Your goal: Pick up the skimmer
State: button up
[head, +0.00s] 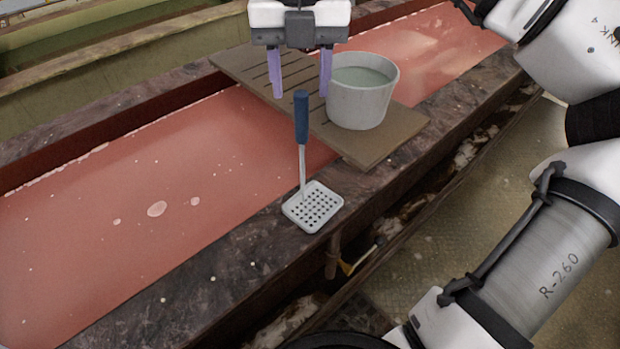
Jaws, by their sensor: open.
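The skimmer (313,207) has a flat, perforated grey head, a thin metal shaft and a dark blue handle (301,118). Its head rests on the dark stone-like ledge, and its handle stands up towards the top of the picture. My gripper (300,92) is at the top middle, with its two purple fingers pointing down and spread apart. It is open and empty. The top of the blue handle appears between and just below the fingertips in the picture. I cannot tell how far apart they are in depth.
A grey-white bucket (360,108) with greyish liquid stands right of my gripper on a slotted wooden board (385,145). The board lies across a trough of reddish liquid (150,215). The ledge (200,290) left of the skimmer is mostly clear. My arm fills the right side.

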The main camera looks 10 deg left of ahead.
aim_at(302, 134)
jog(key=f, duration=0.2)
jog(key=f+p, duration=0.1)
jog(key=f, duration=0.1)
jog(key=f+p, duration=0.1)
jog(key=f, duration=0.2)
jog(key=shift+w+f, duration=0.1)
jog(key=shift+w, duration=0.25)
jog(key=shift+a, duration=0.1)
jog(key=shift+c, duration=0.5)
grip_shut()
